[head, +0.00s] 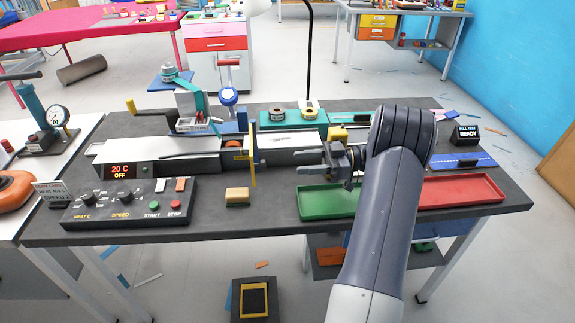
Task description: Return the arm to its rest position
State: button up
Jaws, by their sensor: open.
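My arm reaches in from the bottom right of the head view and bends over the dark workbench (265,222). My gripper (302,170) points left, with its two dark fingers apart and nothing seen between them. It hovers above the back left part of a green tray (330,203). My arm hides the gap between the green tray and a red tray (460,192). I cannot tell the exact height of the gripper above the bench.
A control box (130,203) stands at the bench's front left, with a yellow block (237,195) beside it. A long machine (180,150) with a yellow upright (253,155) runs behind. A display reading READY (465,135) stands at the back right. A side table (50,190) adjoins left.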

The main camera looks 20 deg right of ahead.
jog(key=shift+v, duration=1)
jog(key=shift+a, duration=0.1)
jog(key=p+x, duration=0.1)
jog(key=x, duration=1)
jog(key=shift+t, duration=0.3)
jog(key=shift+a, duration=0.1)
